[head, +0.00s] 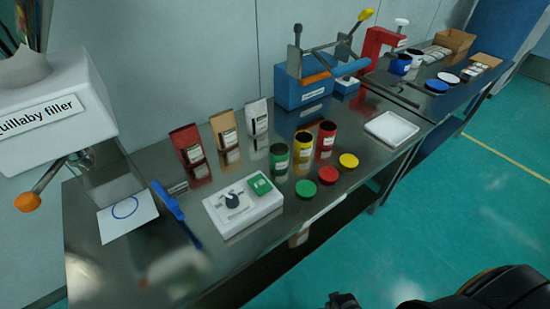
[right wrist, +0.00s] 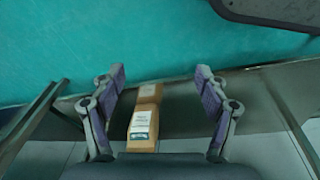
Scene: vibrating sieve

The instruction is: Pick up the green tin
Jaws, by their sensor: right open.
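The green tin (head: 279,158) stands upright and open on the metal table in the head view, left of a yellow tin (head: 302,147) and a red tin (head: 326,137). A green lid (head: 306,188) lies in front of it. My right gripper (right wrist: 158,78) is open and empty in the right wrist view, with no tin between its fingers. In the head view, a dark part of my right arm shows at the bottom edge, off the table's front and well away from the green tin. My left gripper is in neither view.
A white box with a knob and green panel (head: 240,208) stands left of the tins. Red (head: 327,174) and yellow (head: 348,160) lids lie in front. Coffee-style bags (head: 226,138) stand behind. A white tray (head: 391,128) is right. A cardboard box (right wrist: 146,118) sits below my right gripper.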

